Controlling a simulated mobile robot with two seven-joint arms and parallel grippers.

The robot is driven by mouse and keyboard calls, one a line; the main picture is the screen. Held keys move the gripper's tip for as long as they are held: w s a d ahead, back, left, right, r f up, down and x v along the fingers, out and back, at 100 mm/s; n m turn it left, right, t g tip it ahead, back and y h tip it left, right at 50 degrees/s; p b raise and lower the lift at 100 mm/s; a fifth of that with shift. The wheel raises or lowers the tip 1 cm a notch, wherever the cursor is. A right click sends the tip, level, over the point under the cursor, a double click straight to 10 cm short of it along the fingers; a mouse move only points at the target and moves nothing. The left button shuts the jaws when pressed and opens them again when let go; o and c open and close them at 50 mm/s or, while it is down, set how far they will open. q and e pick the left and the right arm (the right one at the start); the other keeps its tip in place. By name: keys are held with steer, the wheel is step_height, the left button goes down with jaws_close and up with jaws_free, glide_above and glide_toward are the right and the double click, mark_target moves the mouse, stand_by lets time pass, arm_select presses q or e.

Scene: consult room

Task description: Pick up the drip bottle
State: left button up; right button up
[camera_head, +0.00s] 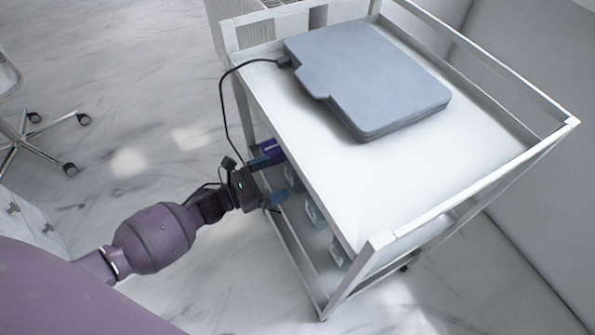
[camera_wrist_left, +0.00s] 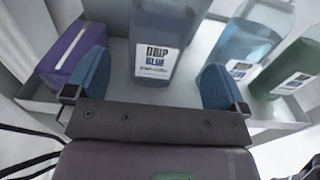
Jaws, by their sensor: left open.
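The drip bottle (camera_wrist_left: 158,30), translucent grey-blue with a white label that seems to read "DRIP", stands in the middle of the left wrist view. Its top is cut off by the picture edge. My left gripper (camera_wrist_left: 153,82) is open, with one blue finger on each side of the bottle and a visible gap on both sides. In the head view my left gripper (camera_head: 275,177) reaches in under the cart's top at its left side. The top and frame mostly hide the bottle there. My right gripper is not in view.
A purple box (camera_wrist_left: 70,55) stands left of the bottle. A blue bottle (camera_wrist_left: 250,38) and a green bottle (camera_wrist_left: 295,70) stand to its right. The white cart (camera_head: 450,160) carries a grey-blue flat device (camera_head: 365,75) with a black cable. A wheeled chair base (camera_head: 35,140) is far left.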

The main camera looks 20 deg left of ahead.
mark_target(288, 170)
arm_select(q)
steer(key=b+x, duration=0.1)
steer(key=x, duration=0.4)
steer(key=shift+f, duration=0.2)
steer(key=shift+w+d+r, duration=0.1)
steer(key=shift+w, duration=0.15)
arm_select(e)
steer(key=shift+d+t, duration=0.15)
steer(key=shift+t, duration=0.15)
arm_select(q)
steer(key=c, duration=1.1)
steer(key=shift+r, duration=0.15)
